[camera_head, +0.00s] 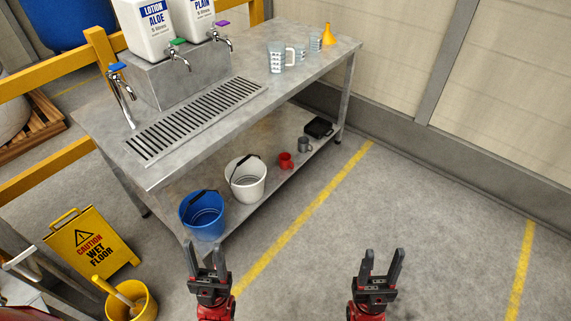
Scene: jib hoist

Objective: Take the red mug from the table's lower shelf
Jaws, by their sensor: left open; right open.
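The red mug (286,160) stands on the lower shelf (262,212) of the grey metal table, between a white bucket and a grey mug. My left gripper (205,248) is open and empty, in front of the shelf's near end by the blue bucket. My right gripper (383,257) is open and empty over the floor, to the right of the table. Both grippers are well apart from the red mug, toward the bottom of the view.
On the shelf are a blue bucket (203,215), a white bucket (246,180), a grey mug (305,145) and a black case (319,128). The tabletop (255,95) overhangs the shelf. A yellow wet-floor sign (90,242) and yellow bucket (131,301) stand left. The right floor is clear.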

